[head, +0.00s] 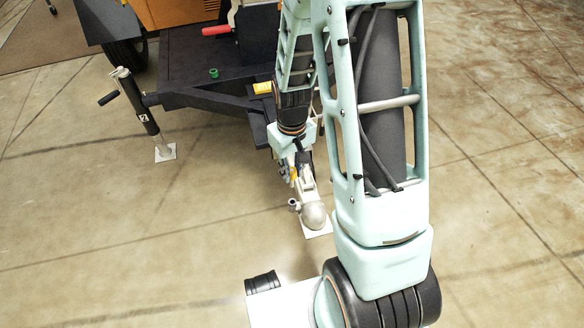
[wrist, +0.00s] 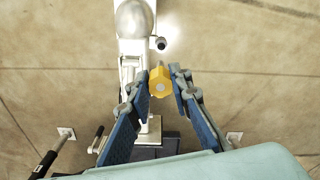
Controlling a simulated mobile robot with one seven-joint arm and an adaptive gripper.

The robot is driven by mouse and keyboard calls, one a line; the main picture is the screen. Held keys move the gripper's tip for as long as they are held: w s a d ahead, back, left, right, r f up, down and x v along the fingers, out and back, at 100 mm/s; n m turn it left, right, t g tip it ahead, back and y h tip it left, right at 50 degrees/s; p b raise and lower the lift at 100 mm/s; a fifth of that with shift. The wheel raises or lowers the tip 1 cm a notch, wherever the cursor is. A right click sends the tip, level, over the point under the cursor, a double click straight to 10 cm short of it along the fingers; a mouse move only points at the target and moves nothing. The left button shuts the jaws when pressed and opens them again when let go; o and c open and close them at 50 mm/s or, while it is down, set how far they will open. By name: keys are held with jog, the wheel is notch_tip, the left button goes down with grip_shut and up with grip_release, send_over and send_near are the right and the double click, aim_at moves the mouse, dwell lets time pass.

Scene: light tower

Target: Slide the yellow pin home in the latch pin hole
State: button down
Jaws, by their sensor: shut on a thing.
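The yellow pin (wrist: 160,82) shows its hexagonal yellow head with a pale centre in the wrist view, between the tips of my gripper (wrist: 162,78). My gripper is shut on it. In the head view, a small yellow bit of the pin (head: 293,173) shows beside the metal coupler (head: 308,188) on the trailer's tongue. The coupler, with its rounded end (wrist: 134,18), lies just to the left of the pin in the wrist view. The latch pin hole is hidden, and I cannot tell whether the pin's shaft is in it.
The dark trailer frame (head: 200,75) stands behind the coupler. A jack leg with a crank (head: 138,105) stands on a white pad at left. A small round metal part (wrist: 160,43) sticks out beside the coupler. The concrete floor at right (head: 500,200) is clear.

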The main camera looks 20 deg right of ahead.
jog(key=shift+s+f, duration=0.45)
jog(key=shift+s, duration=0.15)
jog(key=shift+f, duration=0.1)
jog(key=b, duration=0.4)
send_near(292, 206)
jog(key=shift+w+d+f, duration=0.15)
jog(key=shift+w+d, duration=0.15)
jog(key=shift+w, duration=0.2)
jog(key=shift+f, duration=0.2)
dwell(0.6)
jog(key=shift+f, duration=0.3)
jog(key=shift+f+b, duration=1.85)
jog(key=shift+f, duration=0.35)
